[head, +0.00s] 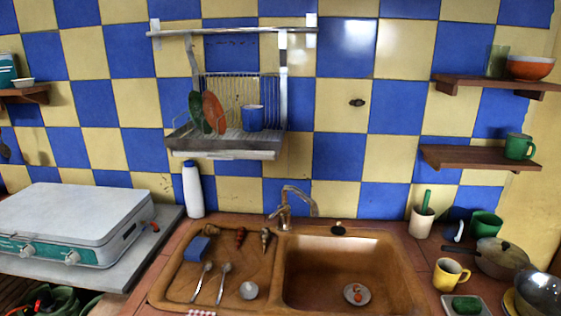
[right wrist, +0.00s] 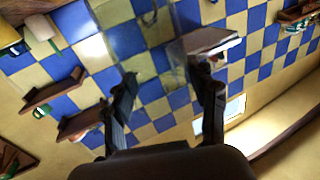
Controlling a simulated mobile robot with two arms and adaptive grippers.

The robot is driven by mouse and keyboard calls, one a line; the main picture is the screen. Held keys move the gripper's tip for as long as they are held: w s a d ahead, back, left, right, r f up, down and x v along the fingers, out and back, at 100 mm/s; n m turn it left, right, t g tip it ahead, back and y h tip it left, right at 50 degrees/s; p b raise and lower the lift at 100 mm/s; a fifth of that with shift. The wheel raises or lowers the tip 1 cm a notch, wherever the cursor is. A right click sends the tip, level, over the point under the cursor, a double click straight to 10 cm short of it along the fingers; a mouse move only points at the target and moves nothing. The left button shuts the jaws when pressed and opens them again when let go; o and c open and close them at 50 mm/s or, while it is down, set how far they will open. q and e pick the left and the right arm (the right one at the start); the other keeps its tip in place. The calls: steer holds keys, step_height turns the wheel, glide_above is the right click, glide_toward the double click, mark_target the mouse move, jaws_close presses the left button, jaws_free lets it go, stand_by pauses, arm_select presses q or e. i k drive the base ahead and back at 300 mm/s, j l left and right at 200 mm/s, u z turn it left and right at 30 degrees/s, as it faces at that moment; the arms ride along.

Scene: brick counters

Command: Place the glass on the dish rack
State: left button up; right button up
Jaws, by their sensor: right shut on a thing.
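My right gripper (right wrist: 167,88) shows in the right wrist view, its two dark fingers on either side of a large see-through glass (right wrist: 147,45). The tiles show through the glass, and its edges are faint. The head view shows neither gripper. The dish rack (head: 222,143) hangs from a wall rail above the counter in the head view. It holds a green plate (head: 197,112), an orange plate (head: 213,112) and a blue cup (head: 252,118) at its right side. The front middle of the rack looks bare.
A greenish see-through tumbler (head: 497,61) stands beside an orange bowl (head: 531,67) on the upper right shelf. A green mug (head: 518,146) is on the lower shelf. A white bottle (head: 193,190) stands below the rack. The tap (head: 290,200) rises behind the sink (head: 325,270).

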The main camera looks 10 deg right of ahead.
mark_target(265, 138)
steer(key=u, duration=1.1)
steer(key=k+l+u, duration=0.25)
steer(key=l, duration=0.35)
steer(key=k+l+u, duration=0.2)
steer(key=k+l, duration=0.15)
steer(key=l, duration=0.15)
steer(key=k+l+u, duration=0.25)
steer(key=l, duration=0.25)
steer(key=k, duration=0.05)
